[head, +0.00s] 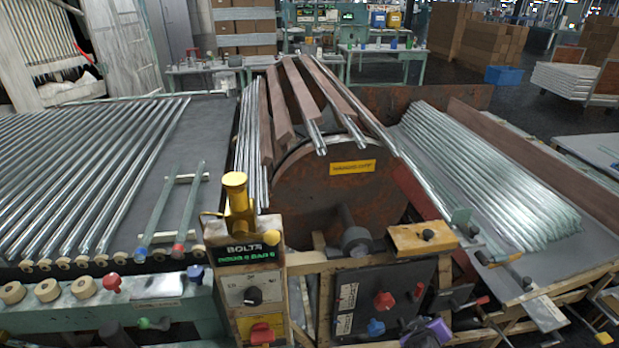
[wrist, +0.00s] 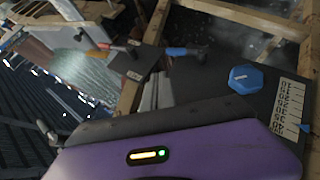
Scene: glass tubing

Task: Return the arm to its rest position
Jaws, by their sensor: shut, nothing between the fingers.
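My gripper (head: 428,333) shows as a small purple and dark shape at the bottom edge of the head view, in front of the dark control panel (head: 362,304). Its purple housing fills the bottom of the wrist view (wrist: 200,150), with a small yellow and green light on it. The gripper is shut and holds nothing. The fingertips are not clearly visible. In the wrist view, a blue knob (wrist: 250,79) and a printed scale (wrist: 292,105) lie just beyond the housing.
Glass tubes lie on the left rack (head: 90,150) and in the right tray (head: 480,170). A rusty drum (head: 335,190) stands between them. A control box with a yellow-topped post (head: 236,195) is left of my gripper. Wooden rails surround the panel.

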